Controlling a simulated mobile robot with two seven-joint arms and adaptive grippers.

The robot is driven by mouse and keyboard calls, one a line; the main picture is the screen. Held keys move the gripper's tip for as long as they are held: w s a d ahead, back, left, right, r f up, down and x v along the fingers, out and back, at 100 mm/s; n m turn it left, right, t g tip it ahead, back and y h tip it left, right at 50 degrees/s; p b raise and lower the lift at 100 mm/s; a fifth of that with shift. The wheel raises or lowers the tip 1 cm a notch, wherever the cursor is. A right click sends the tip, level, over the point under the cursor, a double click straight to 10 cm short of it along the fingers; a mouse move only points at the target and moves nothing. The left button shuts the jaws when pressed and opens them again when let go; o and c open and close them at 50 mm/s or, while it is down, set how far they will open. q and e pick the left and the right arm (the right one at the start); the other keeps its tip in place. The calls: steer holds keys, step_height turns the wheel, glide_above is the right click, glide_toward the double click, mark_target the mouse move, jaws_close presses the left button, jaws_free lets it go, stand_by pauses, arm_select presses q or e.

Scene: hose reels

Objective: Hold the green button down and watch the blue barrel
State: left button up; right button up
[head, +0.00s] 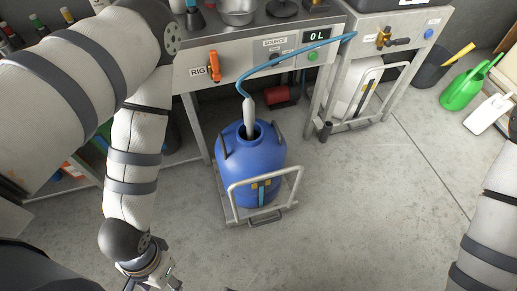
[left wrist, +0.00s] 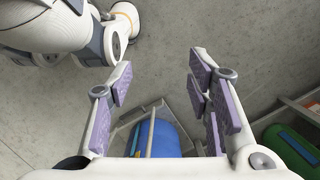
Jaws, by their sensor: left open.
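The green button (head: 312,56) is on the front panel of the steel bench, just below a display (head: 317,36) that reads 0 L. The blue barrel (head: 250,165) stands upright on a wheeled trolley on the floor. A grey nozzle (head: 249,113) on a blue hose (head: 297,55) points down into its open mouth. My left gripper (head: 152,277) is low at the bottom edge, left of the barrel and well away from the button. In the left wrist view my left gripper (left wrist: 160,63) is open and empty, with the blue barrel (left wrist: 166,139) beyond it. My right gripper is out of view.
An orange lever (head: 214,66) marked RIG sits left on the panel. A brass tap (head: 386,38) feeds the hose at right. The trolley handle (head: 265,180) stands in front of the barrel. Green and white watering cans are at far right. The floor right of the barrel is clear.

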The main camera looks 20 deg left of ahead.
arm_select(q)
steer(key=shift+c, duration=0.2)
jaws_close()
stand_by(1.2)
